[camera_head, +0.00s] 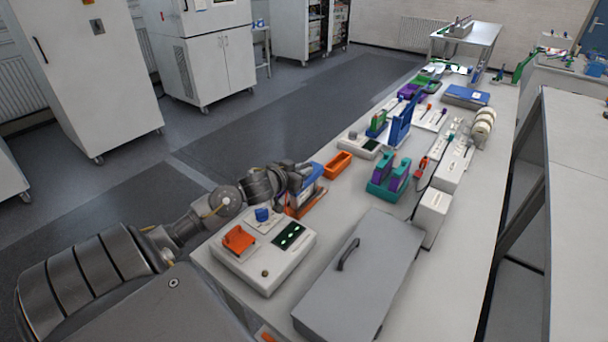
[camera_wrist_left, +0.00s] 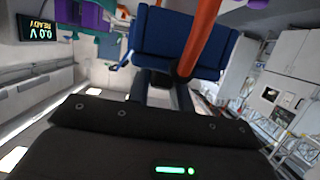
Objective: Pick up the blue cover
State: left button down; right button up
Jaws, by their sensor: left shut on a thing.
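My left gripper (camera_head: 304,180) is over the bench's left edge, shut on the blue cover (camera_head: 316,171). The blue cover (camera_wrist_left: 150,40) fills the upper middle of the left wrist view, close in front of the fingers. An orange bar (camera_wrist_left: 200,30) crosses in front of it there. In the head view an orange piece (camera_head: 312,205) shows just below the gripper. I cannot tell whether the cover touches it or is lifted clear. The arm and hand hide part of the cover. My right gripper is not in view.
A white device (camera_head: 262,265) with an orange clamp (camera_head: 238,239), a small blue block (camera_head: 262,214) and a dark display stands nearer. A grey case (camera_head: 350,285) lies right of it. An orange tray (camera_head: 338,165) and a green-and-purple holder (camera_head: 388,180) stand beyond.

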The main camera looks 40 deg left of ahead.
pick_arm(q)
jog(key=shift+r, duration=0.15)
jog(key=shift+r, duration=0.6)
jog(key=s+a+r, duration=0.7)
jog(key=s+r, duration=0.4)
jog(key=shift+s+a+r+p, duration=0.25)
jog(key=shift+s+r+p, duration=0.05)
jog(key=shift+s+p, duration=0.1)
